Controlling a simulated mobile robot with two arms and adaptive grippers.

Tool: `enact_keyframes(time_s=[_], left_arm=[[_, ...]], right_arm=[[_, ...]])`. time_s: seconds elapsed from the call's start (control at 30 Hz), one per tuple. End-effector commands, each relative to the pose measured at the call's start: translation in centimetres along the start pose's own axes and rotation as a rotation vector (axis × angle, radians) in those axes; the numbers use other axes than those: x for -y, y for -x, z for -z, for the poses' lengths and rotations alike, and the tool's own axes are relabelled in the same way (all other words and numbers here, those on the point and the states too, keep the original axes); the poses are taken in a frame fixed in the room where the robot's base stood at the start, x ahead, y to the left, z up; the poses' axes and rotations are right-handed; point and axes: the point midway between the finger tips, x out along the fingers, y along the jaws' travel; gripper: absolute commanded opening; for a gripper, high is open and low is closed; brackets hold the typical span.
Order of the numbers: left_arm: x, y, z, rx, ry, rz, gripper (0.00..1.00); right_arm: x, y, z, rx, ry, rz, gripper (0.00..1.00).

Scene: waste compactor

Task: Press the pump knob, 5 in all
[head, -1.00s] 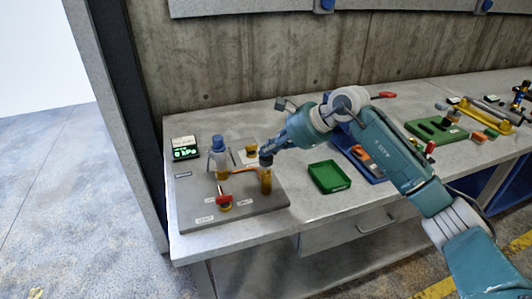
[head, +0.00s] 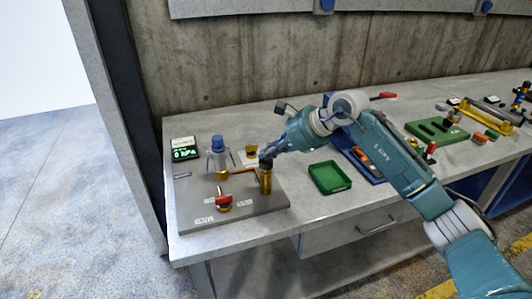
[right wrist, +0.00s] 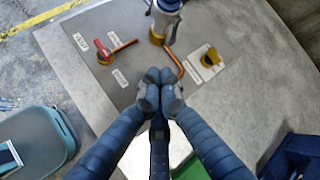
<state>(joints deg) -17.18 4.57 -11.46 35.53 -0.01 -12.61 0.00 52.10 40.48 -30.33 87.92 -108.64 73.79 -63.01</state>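The pump is a gold cylinder (head: 266,184) with a dark knob (head: 266,164) on top, near the right edge of the grey panel (head: 190,205). My right gripper (head: 270,156) is directly above the knob and appears to touch it from above. In the right wrist view its fingers (right wrist: 160,84) are closed together with nothing between them. They hide the pump from that camera. My left gripper is in neither view.
A small display (head: 184,150) shows green digits, apparently 0 kPa. On the panel are a blue-capped unit (head: 218,144), a red-handled valve (head: 224,200) and a yellow knob (head: 251,151). A green tray (head: 330,177) is right of the panel.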

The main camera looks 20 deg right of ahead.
Motion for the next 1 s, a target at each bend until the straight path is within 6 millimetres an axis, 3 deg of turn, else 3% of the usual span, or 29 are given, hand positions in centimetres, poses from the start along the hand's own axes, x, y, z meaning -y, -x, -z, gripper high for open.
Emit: enact_keyframes(time_s=[0.63, 1.0], left_arm=[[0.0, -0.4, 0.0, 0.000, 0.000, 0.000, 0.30], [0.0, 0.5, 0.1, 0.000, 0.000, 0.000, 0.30]], right_arm=[[-0.8, -0.6, 0.5, -0.005, -0.002, -0.014, 0.00], [0.1, 0.6, -0.3, -0.006, -0.002, -0.013, 0.00]])
